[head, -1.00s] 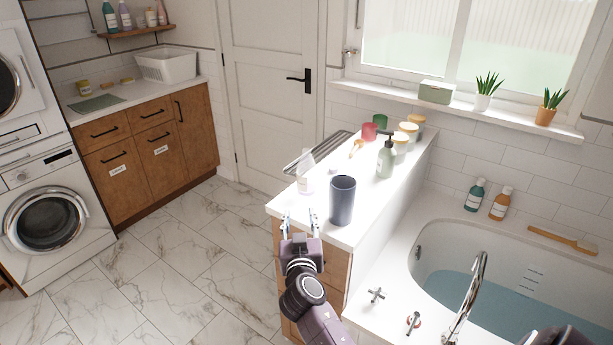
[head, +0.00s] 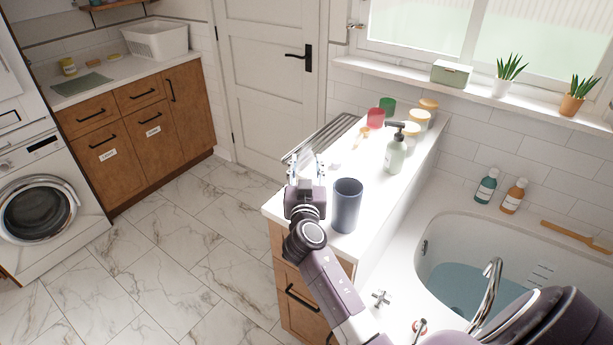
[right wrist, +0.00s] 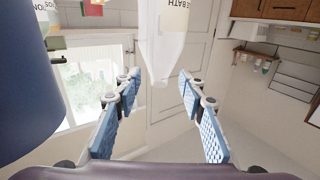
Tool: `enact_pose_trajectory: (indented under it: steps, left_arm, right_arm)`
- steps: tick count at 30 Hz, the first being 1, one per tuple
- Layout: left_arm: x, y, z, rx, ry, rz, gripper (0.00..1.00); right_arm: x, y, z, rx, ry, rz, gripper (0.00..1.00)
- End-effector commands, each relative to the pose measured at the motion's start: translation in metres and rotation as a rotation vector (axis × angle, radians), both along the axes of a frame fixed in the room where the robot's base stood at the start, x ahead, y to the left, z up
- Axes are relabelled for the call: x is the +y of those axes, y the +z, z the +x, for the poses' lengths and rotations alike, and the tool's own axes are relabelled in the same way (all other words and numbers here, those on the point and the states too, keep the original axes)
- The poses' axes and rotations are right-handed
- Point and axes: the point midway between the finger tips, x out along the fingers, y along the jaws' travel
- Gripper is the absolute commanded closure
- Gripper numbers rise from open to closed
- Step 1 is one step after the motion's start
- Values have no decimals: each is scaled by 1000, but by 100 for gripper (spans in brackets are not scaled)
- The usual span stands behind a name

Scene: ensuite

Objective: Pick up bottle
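The bottle is a pale, clear bottle with a white label. In the right wrist view the bottle (right wrist: 166,45) appears upside down, with "BATH" readable, and its lower part shows between and just beyond the fingertips. My right gripper (head: 306,172) is open over the front left of the white cabinet top, and its spread fingers show in the right wrist view (right wrist: 160,85). No contact between fingers and bottle is visible. In the head view the bottle is mostly hidden behind the gripper. My left gripper is not in view.
A dark blue cup (head: 346,206) stands close to the right of my right gripper and fills the left of the wrist view (right wrist: 32,85). A green pump bottle (head: 395,152) and several jars stand farther back. The bathtub (head: 437,218) is to the right.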

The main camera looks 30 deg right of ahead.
Motion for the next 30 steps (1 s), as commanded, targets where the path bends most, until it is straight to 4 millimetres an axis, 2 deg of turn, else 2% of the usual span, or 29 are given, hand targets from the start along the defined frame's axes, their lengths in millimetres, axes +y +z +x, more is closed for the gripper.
enact_pose_trajectory:
  steps: [4,9,15,20,30]
  left_arm:
    - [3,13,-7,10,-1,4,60]
    - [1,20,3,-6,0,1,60]
    - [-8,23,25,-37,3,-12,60]
    - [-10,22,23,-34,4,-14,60]
    - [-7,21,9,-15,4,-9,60]
  right_arm:
    - [-11,3,15,3,-2,-3,63]
    - [-22,1,33,1,-1,-2,63]
    - [-26,-1,40,1,-1,-1,63]
    - [-26,-2,39,1,-1,1,63]
    - [-26,-2,39,1,-1,1,98]
